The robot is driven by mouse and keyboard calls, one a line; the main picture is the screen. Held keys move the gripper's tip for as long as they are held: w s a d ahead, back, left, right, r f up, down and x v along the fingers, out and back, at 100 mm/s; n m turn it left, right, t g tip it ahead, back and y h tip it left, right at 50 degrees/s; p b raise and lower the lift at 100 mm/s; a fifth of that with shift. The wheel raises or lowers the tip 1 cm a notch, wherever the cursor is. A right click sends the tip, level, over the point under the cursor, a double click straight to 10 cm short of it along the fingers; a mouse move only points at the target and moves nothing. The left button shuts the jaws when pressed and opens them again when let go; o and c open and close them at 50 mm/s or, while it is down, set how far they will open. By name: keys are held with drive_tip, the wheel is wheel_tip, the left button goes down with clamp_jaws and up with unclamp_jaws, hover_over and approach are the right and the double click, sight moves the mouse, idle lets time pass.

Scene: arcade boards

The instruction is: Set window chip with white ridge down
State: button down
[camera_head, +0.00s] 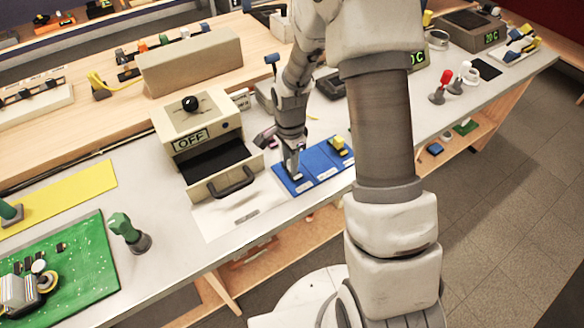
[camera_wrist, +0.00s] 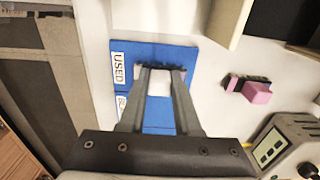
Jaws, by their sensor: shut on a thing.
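My gripper (camera_wrist: 160,78) is shut on the window chip, whose white ridge (camera_wrist: 159,88) shows between the two fingers. Dark, pinkish edges of the chip show past the fingertips. The chip is over the section of the blue mat (camera_wrist: 165,52) that has the label "USED". I cannot tell whether it touches the mat. In the head view, my gripper (camera_head: 291,167) points down over the left section of the blue mat (camera_head: 318,171), and the chip is mostly hidden there.
A yellow piece (camera_head: 339,144) sits on the mat's right section. A box reading "OFF" (camera_head: 198,130) with an open drawer (camera_head: 222,178) stands left of the mat. A pink and black chip (camera_wrist: 257,92) lies off the mat. A green joystick-like piece (camera_head: 128,230) stands further left.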

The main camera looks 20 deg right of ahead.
idle(0.3)
drive_tip(key=shift+r, duration=0.5)
drive_tip(key=r, duration=0.4)
drive_tip(key=shift+s+d, duration=0.35)
drive_tip(key=s+d+r, duration=0.6)
drive_tip(key=s+d, duration=0.1)
drive_tip(key=s, duration=0.1)
drive_tip(key=shift+p, duration=0.45)
drive_tip(key=shift+w, duration=0.1)
